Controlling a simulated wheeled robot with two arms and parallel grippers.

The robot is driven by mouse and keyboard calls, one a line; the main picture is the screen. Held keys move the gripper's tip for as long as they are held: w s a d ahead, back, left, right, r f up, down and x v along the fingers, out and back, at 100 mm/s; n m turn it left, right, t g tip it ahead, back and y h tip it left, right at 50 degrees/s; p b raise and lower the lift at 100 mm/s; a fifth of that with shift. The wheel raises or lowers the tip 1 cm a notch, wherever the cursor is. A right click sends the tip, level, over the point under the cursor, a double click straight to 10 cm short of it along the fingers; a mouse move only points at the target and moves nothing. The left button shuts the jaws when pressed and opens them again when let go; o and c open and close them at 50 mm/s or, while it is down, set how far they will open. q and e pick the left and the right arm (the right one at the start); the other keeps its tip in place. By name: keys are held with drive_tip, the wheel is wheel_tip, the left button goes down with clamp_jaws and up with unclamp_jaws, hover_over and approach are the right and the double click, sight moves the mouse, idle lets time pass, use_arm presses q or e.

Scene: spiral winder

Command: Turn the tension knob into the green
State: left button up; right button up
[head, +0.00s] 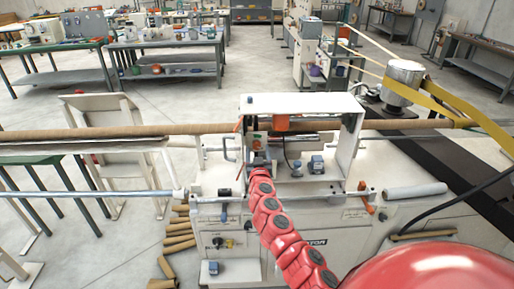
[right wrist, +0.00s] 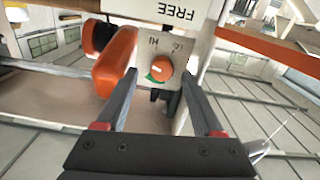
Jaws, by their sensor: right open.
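The tension knob (right wrist: 161,66) is a round orange knob with a white mark on a pale panel (right wrist: 181,46) in the right wrist view. A green patch (right wrist: 154,77) shows at its lower left edge; I cannot tell exactly where the mark points. My right gripper (right wrist: 160,76) is open, with one finger on each side of the knob and no clear contact. In the head view my right gripper (head: 260,170) is at the front of the winder (head: 340,211), under its white frame; the knob is hard to make out there. My left gripper is not in view.
An orange block-like part (right wrist: 115,62) stands close beside the left finger in the right wrist view. A long brown tube (head: 110,131) crosses the winder, and yellow belts (head: 450,103) run at the right.

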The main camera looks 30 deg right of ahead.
drive_tip(key=shift+w+d, duration=0.25)
drive_tip(key=shift+w, duration=0.15)
drive_tip(key=shift+w+d+f, duration=0.15)
drive_tip(key=shift+w, duration=0.35)
clamp_jaws()
